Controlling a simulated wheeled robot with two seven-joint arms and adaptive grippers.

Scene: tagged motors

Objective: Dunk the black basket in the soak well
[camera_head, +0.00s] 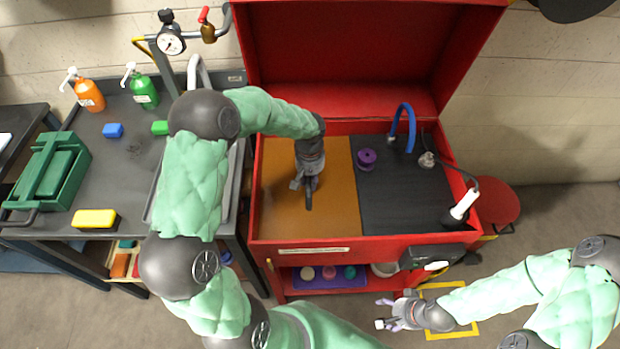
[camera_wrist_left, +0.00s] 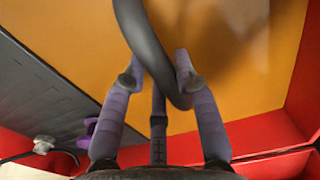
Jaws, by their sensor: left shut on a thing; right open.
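The soak well (camera_head: 285,215) is the orange-brown left part of the red washer cabinet; its orange surface (camera_wrist_left: 240,70) fills much of the left wrist view. My left gripper (camera_head: 307,186) is low over it, shut on a dark curved handle (camera_head: 309,201). That handle, taken as the black basket's, runs between the fingers in the left wrist view (camera_wrist_left: 148,40). The basket's body does not show; I cannot tell whether it is below the orange surface. My right gripper (camera_head: 383,312) is open and empty, in front of the cabinet at the lower right.
The black panel (camera_head: 395,195) right of the well carries a purple spool (camera_head: 366,159), a blue hose (camera_head: 404,118) and a white-handled nozzle (camera_head: 464,204). The red lid (camera_head: 345,45) stands open behind. A grey bench (camera_head: 110,170) at left holds bottles, blocks and a green crate (camera_head: 50,172).

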